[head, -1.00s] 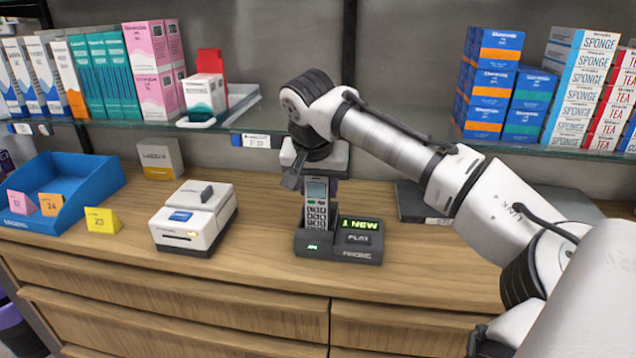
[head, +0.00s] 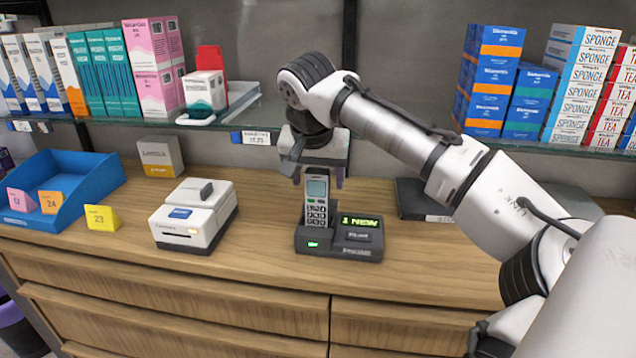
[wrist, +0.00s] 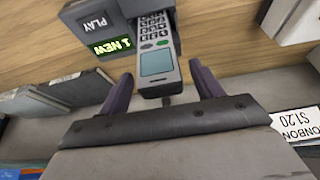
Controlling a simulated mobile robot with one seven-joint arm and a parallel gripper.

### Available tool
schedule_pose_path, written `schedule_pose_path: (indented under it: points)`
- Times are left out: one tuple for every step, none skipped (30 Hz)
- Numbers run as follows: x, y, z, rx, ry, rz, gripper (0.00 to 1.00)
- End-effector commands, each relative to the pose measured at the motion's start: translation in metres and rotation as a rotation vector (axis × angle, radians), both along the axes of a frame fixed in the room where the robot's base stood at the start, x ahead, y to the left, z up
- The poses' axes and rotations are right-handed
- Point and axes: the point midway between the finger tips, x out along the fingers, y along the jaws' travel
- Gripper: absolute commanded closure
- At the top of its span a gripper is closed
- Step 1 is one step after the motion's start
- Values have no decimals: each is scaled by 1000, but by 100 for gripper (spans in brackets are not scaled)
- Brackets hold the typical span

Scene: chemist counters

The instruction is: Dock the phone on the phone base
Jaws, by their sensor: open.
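The phone (head: 317,198), grey with a small screen and keypad, stands upright in the left part of the dark phone base (head: 352,254). The base's green display reads "1 NEW" and a small green light shows at its front. In the wrist view the phone (wrist: 157,62) has its lower end in the base (wrist: 82,12). My gripper (head: 318,180) is open above and around the phone's top. In the wrist view my gripper's fingers (wrist: 163,90) are spread on either side of the phone, with gaps on both sides.
A white card printer-like device (head: 192,222) stands left of the base. A blue tray (head: 60,185) with price tags is farther left. A dark flat box (head: 425,200) lies to the right. A glass shelf (head: 400,145) with stacked boxes runs behind my arm.

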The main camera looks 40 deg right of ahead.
Motion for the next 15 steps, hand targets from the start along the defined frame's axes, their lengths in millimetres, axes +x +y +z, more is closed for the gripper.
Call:
schedule_pose_path:
  points:
    - [-2,3,10,0,-3,1,35]
    - [-4,6,16,0,-3,2,35]
    - [-6,8,25,-1,-2,2,35]
    - [-8,10,31,-1,-4,2,35]
    - [-10,12,37,-1,-2,2,35]
    - [-12,15,45,-1,-2,2,35]
    - [-13,16,51,-1,-4,2,35]
    - [-15,18,56,-1,-2,2,35]
    - [-17,21,63,0,-3,3,35]
    - [-18,22,68,0,-1,3,35]
    - [-19,23,72,-1,-2,3,35]
    - [-20,25,77,0,-1,3,35]
    - [-21,26,80,-1,-1,2,35]
    - [-22,27,83,-1,-1,2,35]
    - [-23,28,86,-1,-1,2,35]
